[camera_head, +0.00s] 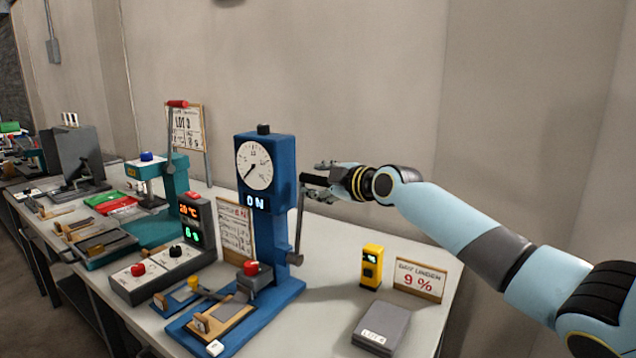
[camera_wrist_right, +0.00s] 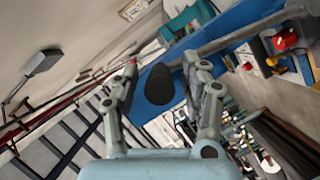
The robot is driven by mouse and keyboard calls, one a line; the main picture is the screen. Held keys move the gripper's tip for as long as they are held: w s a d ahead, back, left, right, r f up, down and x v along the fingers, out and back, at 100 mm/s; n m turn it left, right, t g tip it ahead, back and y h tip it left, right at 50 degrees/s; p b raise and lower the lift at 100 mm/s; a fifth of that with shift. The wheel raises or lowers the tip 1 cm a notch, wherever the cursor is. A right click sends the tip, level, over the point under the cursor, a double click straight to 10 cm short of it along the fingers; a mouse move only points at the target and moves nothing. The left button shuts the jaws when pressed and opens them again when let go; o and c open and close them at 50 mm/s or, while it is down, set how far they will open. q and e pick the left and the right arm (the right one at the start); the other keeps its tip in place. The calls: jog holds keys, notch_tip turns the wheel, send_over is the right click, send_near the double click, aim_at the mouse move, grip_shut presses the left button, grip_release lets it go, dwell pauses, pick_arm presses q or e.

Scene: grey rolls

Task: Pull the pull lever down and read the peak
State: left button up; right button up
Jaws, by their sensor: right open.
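The blue tester (camera_head: 268,185) stands on the bench with a round white dial (camera_head: 254,165) and a display (camera_head: 257,202) that reads 0 N. The dial needle points to the lower left. The pull lever (camera_head: 300,222) rises from a pivot on its right side and ends in a black grip (camera_head: 313,180). My right gripper (camera_head: 322,180) is open at the grip, reaching in from the right. In the right wrist view, the black grip (camera_wrist_right: 158,85) shows between the two spread fingers (camera_wrist_right: 160,68); I cannot tell whether either touches it. My left gripper is not in view.
A control box (camera_head: 165,272) and a teal press (camera_head: 150,190) stand left. The wall is close behind.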

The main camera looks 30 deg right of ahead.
jog(key=shift+w, duration=0.25)
jog(key=shift+c, duration=0.2)
grip_shut()
